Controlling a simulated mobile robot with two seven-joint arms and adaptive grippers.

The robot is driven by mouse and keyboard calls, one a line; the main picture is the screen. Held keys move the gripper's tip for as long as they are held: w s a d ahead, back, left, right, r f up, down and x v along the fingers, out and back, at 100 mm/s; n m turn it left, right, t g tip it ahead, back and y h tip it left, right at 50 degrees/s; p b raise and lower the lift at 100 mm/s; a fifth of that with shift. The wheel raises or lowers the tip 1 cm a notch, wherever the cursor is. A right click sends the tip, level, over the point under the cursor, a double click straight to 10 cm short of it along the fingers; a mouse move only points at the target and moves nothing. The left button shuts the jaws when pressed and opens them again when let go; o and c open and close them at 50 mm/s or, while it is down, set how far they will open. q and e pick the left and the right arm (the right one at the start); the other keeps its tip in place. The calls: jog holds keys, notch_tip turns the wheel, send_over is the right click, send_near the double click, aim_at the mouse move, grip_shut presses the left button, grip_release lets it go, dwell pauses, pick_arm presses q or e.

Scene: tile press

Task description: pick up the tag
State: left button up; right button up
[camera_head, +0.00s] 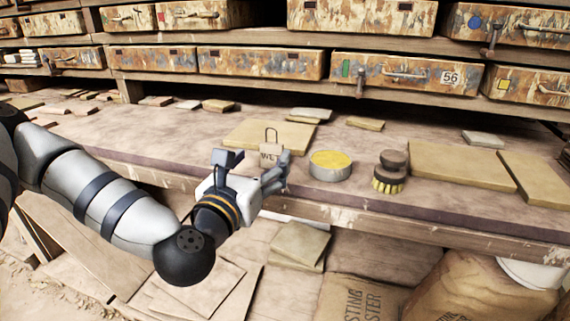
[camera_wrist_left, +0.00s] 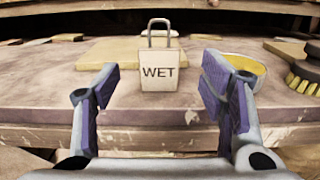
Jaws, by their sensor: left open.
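The tag (camera_wrist_left: 159,72) is a pale upright card marked WET with a grey wire loop on top. It stands on the bench, near a flat tan board, and also shows in the head view (camera_head: 271,153), where my gripper partly covers its lower part. My left gripper (camera_head: 252,169) is open at the bench's front edge. In the left wrist view its two purple-padded fingers (camera_wrist_left: 155,90) stand either side of the tag, which is in front of them with clear space on both sides. My right gripper is not in view.
A round tin with yellow contents (camera_head: 330,166) and a dark brush (camera_head: 390,172) stand right of the tag. Flat tan boards (camera_head: 460,165) lie further right. Drawers (camera_head: 260,63) line the shelves behind. The bench left of the tag is mostly clear.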

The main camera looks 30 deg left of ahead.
aim_at(270, 145)
pick_arm(q)
jog(key=shift+w+a+f+b, duration=0.1)
jog(key=shift+w+f+b, duration=0.1)
jog(key=shift+w+b, duration=0.3)
jog(key=x, duration=0.3)
jog(key=r+x, duration=0.1)
jog(key=x, duration=0.1)
jog(key=shift+w+a+p, duration=0.15)
jog(key=shift+w+p, duration=0.05)
jog(key=shift+p, duration=0.2)
jog(key=c, duration=1.1)
